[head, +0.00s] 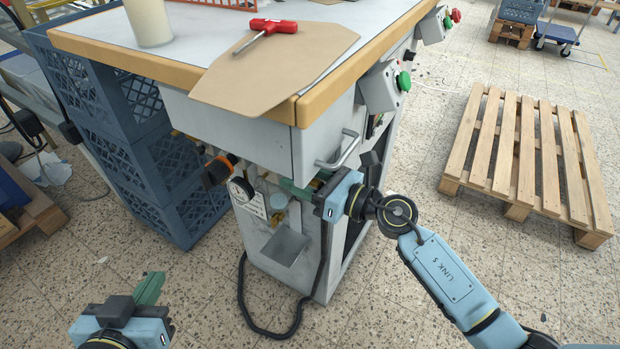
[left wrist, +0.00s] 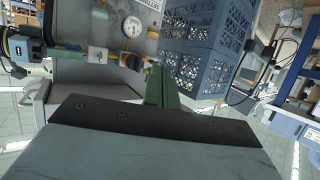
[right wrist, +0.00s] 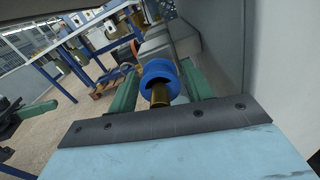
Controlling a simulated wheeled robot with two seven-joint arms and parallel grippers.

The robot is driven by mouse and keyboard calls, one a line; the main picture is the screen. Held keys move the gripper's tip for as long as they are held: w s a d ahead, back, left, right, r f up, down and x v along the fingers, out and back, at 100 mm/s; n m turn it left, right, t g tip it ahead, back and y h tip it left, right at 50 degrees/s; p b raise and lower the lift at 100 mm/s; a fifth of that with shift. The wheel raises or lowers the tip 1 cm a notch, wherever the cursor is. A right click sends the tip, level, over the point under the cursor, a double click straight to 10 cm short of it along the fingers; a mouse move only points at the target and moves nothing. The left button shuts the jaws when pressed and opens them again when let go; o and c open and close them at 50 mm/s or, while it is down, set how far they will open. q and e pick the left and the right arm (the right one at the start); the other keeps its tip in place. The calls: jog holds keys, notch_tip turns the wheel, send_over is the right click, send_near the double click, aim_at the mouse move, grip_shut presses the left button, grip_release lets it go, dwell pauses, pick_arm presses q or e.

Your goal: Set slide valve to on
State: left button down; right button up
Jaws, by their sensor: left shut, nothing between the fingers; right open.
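The slide valve shows in the right wrist view as a blue ring (right wrist: 160,76) around a brass body (right wrist: 160,95). It lies between the two green fingers of my right gripper (right wrist: 157,88), with gaps on both sides. In the head view this right gripper (head: 292,187) is open at the machine's front, below the metal handle, and its fingers hide the valve. My left gripper (head: 150,287) is shut and empty at the lower left, away from the machine. Its closed fingers also show in the left wrist view (left wrist: 161,85). I cannot read the valve's on or off position.
Blue crates (head: 150,160) stand left of the machine. A wooden pallet (head: 530,150) lies right. A black hose (head: 243,290) hangs in front.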

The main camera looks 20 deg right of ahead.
pick_arm(q)
jog(key=shift+s+a+f+g, duration=0.3)
jog(key=shift+s+f+g, duration=0.1)
jog(key=shift+f+g, duration=0.3)
pick_arm(e)
jog(key=v, duration=1.3)
jog(key=shift+s, duration=0.15)
pick_arm(q)
jog(key=shift+d, duration=0.1)
